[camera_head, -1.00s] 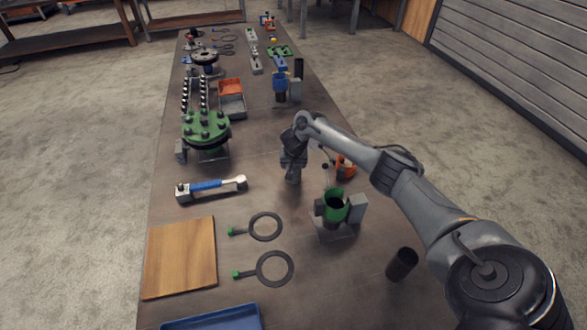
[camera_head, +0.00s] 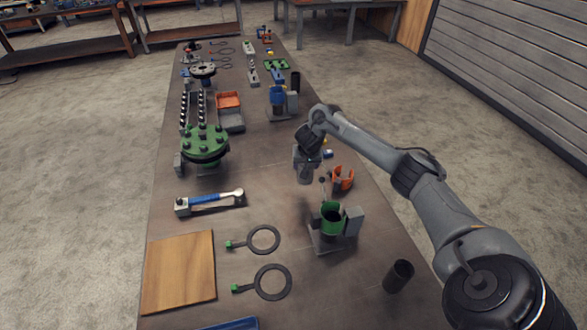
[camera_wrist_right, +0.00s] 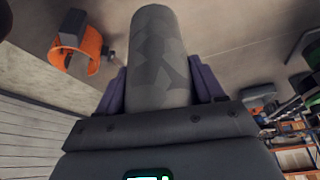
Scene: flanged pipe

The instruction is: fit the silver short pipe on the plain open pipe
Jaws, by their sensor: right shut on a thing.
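My right gripper (camera_head: 305,172) is shut on a silver short pipe (camera_wrist_right: 157,62), a plain grey cylinder between its two dark fingers in the right wrist view. In the head view it hangs over the middle of the table, beyond and to the left of a green open pipe (camera_head: 326,226). That pipe stands upright between grey blocks on a small base, its dark mouth facing up. A plain dark pipe (camera_head: 398,275) stands alone nearer the front right. I cannot tell surely which is the plain open pipe. The held pipe is apart from both. My left gripper is out of view.
An orange open ring (camera_head: 343,178) sits just right of the gripper. To the left are a green flanged part (camera_head: 203,145), a blue-handled tool (camera_head: 212,198), two ring wrenches (camera_head: 262,240) and a wooden board (camera_head: 178,272). The table's middle left of the gripper is clear.

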